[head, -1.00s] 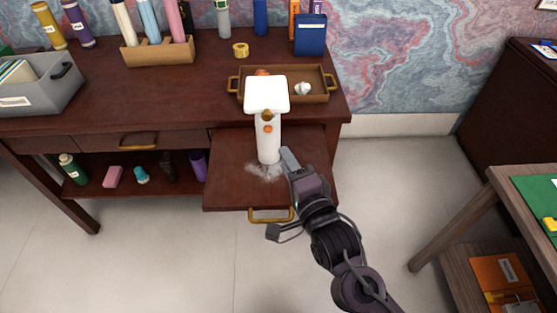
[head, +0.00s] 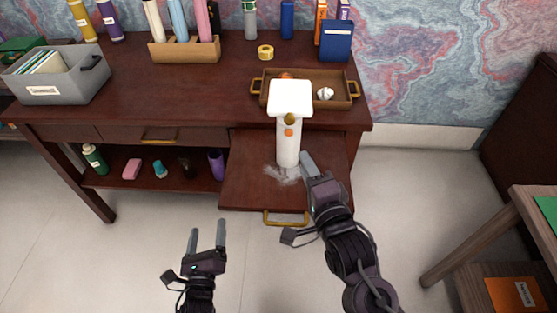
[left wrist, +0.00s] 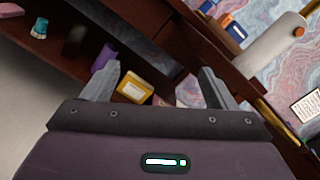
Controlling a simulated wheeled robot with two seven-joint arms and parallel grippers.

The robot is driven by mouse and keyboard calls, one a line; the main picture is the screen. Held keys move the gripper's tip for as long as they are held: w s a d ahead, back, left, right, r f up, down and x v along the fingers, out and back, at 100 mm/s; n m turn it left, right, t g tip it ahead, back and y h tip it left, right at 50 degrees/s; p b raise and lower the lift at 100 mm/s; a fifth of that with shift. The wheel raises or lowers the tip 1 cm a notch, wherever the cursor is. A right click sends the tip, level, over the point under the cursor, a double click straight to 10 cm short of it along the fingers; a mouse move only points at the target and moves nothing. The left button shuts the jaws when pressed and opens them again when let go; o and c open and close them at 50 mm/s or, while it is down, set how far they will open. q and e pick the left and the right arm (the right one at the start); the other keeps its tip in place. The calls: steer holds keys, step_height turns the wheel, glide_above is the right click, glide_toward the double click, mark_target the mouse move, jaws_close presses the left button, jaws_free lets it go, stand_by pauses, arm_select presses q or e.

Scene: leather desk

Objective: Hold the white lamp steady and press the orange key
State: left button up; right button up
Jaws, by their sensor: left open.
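The white lamp (head: 288,150) stands upright on a pulled-out board (head: 250,180) of the desk, with a square white head on top. The orange key (head: 289,132) is on the front of its stem, below an olive knob. Part of the lamp also shows in the left wrist view (left wrist: 268,48), with the orange key (left wrist: 299,31) at its edge. My right gripper (head: 308,162) is beside the lamp's base on the right; whether it touches or how its fingers stand is unclear. My left gripper (head: 207,228) is open and empty, in front of and left of the board, apart from the lamp.
A brown tray (head: 353,98) stands behind the lamp on the desk. The board's brass handle (head: 286,222) sticks out in front. A lower shelf at left holds a green bottle (head: 94,158), a purple bottle (head: 216,165) and small items. A wooden side table (head: 490,225) stands right. Floor is clear.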

mark_target(285, 152)
arm_select(q)
steer(key=w+d+r+m+h, duration=0.1)
steer(key=w+d+r+m, duration=0.1)
steer(key=d+r, duration=0.1)
steer(key=w+d+r+m+t+h, duration=0.1)
steer(key=w+d+r+m, duration=0.1)
steer(key=d+r, duration=0.2)
steer(key=w+d+r+m+t+h, duration=0.1)
steer(key=w+d+r+m, duration=0.1)
steer(key=r, duration=0.4)
steer(key=shift+w+d+r, duration=0.1)
steer(key=shift+w+d, duration=0.3)
steer(key=shift+d, duration=0.25)
steer(key=d, duration=0.1)
steer(key=w+d+r+m+h, duration=0.1)
steer(key=w+d+m, duration=0.1)
steer(key=shift+r, duration=0.35)
steer(key=w+d+g, duration=0.1)
steer(key=w+d+f+m+g+h, duration=0.1)
steer(key=w+d, duration=0.1)
steer(key=w+d+f+m+g+h, duration=0.1)
steer(key=w, duration=0.1)
steer(key=shift+w+d, duration=0.25)
steer(key=shift+d, duration=0.1)
steer(key=shift+w+d+f+m, duration=0.1)
steer(key=shift+w+d+m, duration=0.05)
steer(key=shift+w+m, duration=0.15)
steer(key=x, duration=0.7)
steer(key=shift+w+f, duration=0.1)
steer(key=shift+w, duration=0.1)
